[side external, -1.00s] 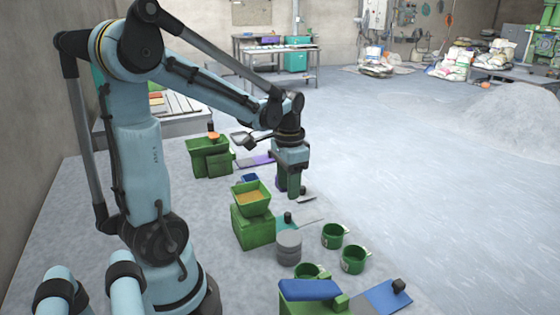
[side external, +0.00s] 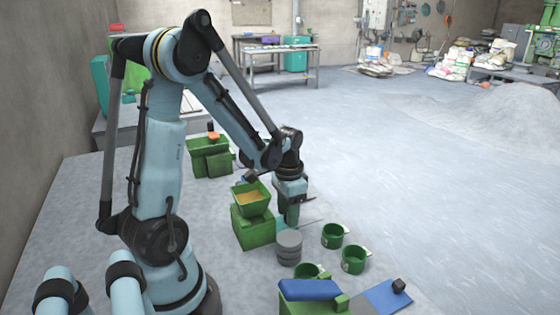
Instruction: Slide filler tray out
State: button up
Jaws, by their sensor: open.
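A green filler box (side external: 252,230) with a tan-filled hopper (side external: 254,198) on top stands in the middle of the work surface. At its right side a small teal plate, which looks like its tray (side external: 281,224), partly shows; its dark knob is hidden behind my gripper. My gripper (side external: 291,222) points down right over this plate, close beside the box. It is open. I cannot tell whether its fingers touch the knob.
A grey stack of discs (side external: 289,247) stands just in front of my gripper. Green cups (side external: 333,236) (side external: 353,259) stand to the right. A blue-topped green box (side external: 310,292) with a blue plate (side external: 388,295) is at the front. Another green box (side external: 211,160) is behind.

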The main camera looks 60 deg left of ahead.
grip_shut()
jog(key=shift+w, duration=5.1)
jog(key=shift+c, duration=0.2)
grip_release()
jog(key=shift+r, duration=0.1)
notch_tip(320, 180, up, 7)
jog(key=shift+r, duration=0.2)
